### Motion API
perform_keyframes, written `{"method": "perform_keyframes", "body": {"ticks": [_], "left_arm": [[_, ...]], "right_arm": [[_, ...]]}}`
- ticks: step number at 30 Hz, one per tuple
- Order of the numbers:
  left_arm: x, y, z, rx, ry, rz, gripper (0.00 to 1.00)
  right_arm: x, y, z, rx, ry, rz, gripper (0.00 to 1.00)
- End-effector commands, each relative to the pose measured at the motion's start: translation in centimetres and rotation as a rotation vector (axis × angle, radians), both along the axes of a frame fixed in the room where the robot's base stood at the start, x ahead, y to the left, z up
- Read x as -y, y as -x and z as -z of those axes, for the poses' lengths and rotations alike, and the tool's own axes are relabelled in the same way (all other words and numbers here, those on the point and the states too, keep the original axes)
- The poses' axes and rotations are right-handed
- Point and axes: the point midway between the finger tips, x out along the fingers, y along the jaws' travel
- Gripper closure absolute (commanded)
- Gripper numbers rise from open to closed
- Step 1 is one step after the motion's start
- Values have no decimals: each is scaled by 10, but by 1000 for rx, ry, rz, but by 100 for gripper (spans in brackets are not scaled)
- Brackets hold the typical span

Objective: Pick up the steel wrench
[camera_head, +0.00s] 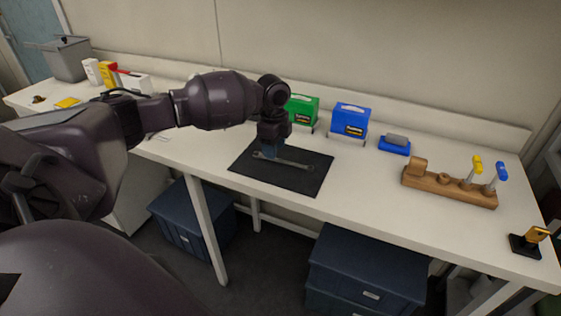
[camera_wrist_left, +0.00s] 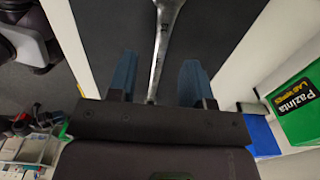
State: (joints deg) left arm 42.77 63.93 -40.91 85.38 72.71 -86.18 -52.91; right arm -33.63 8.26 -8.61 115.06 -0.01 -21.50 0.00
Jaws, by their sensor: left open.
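The steel wrench (camera_head: 284,161) lies on a black mat (camera_head: 298,182) on the white bench. My left gripper (camera_head: 270,155) points down over the wrench's left part in the head view. In the left wrist view, the wrench (camera_wrist_left: 164,45) runs lengthwise between the two blue fingers of my left gripper (camera_wrist_left: 157,82). The fingers are open, with a gap on both sides of the shaft, wider on the right. I cannot tell how far the fingertips are above the mat. My right gripper is not in view.
Behind the mat stand a green box (camera_head: 303,110) and a blue box (camera_head: 350,119). A blue block with a grey top (camera_head: 395,145) and a wooden tool holder (camera_head: 450,186) are to the right. The bench between the mat and the holder is clear.

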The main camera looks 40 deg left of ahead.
Motion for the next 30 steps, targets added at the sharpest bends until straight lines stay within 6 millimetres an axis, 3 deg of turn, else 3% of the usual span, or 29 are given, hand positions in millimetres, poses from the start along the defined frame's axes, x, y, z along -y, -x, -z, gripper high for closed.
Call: {"method": "perform_keyframes", "body": {"ticks": [6,24,25,30], "left_arm": [[1,0,27,-1,0,0,54],[1,0,30,0,1,0,54],[1,0,30,0,0,0,56],[1,0,30,0,0,0,82]], "right_arm": [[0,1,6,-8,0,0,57],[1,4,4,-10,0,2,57],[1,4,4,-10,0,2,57],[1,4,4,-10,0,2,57]]}}
